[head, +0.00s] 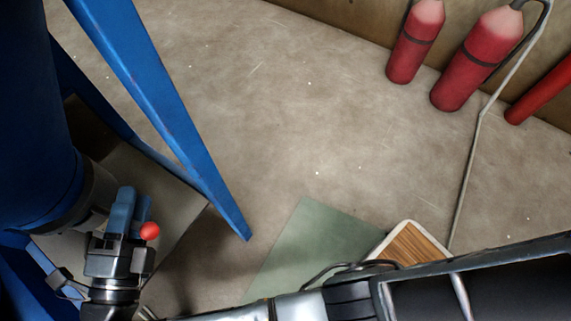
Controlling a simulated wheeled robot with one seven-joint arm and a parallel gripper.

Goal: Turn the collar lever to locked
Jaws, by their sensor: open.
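The collar lever shows as a red ball knob (150,231) at the lower left of the head view, just below the blue vessel. The rest of the lever is hidden behind my gripper. The collar (97,190) is a dark and grey ring at the vessel's lower end, partly covered. My gripper (131,203) is at the collar, with its blue-grey fingers beside the red knob. It is open. I cannot tell whether a finger touches the lever. No lock marking can be read.
A blue vessel (35,130) and a slanting blue leg (150,90) stand close to my gripper. A green mat (312,245) and a wood-topped board (408,248) lie on the floor. Red cylinders (470,75) stand at the upper right. The middle floor is clear.

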